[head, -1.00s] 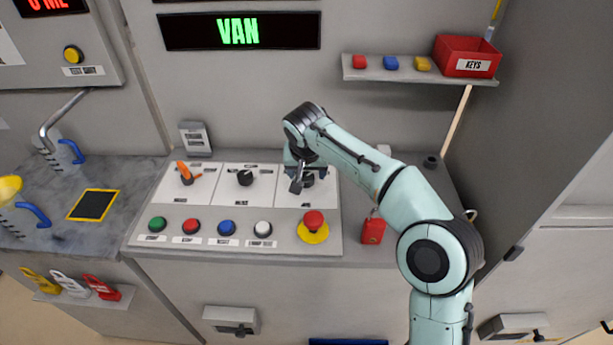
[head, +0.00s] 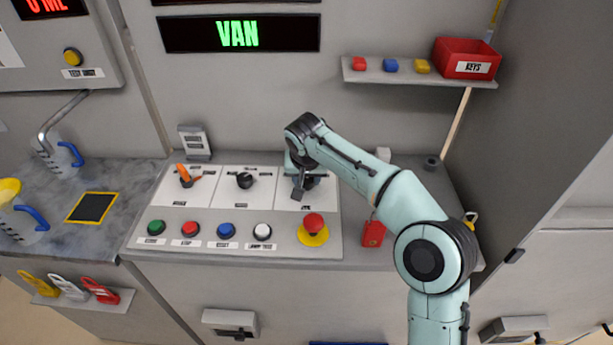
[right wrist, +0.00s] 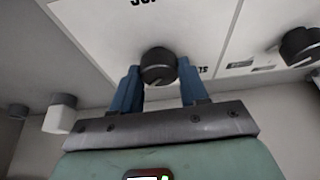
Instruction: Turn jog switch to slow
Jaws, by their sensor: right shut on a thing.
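The jog switch is a round black knob (right wrist: 158,62) on a white panel (right wrist: 195,28), with a partly cut-off label beside it. In the right wrist view it sits between the two blue fingers of my right gripper (right wrist: 158,76), which is shut on it. In the head view my right gripper (head: 303,187) is over the rightmost white panel and hides most of the knob. I cannot read the switch's setting. My left gripper is not in view.
Left of it are another black knob (head: 244,180) and an orange-handled switch (head: 186,177). In front are several push buttons and a red emergency stop (head: 313,222) on yellow. A red padlock-like item (head: 373,233) stands to the right. A shelf (head: 420,78) holds a keys bin.

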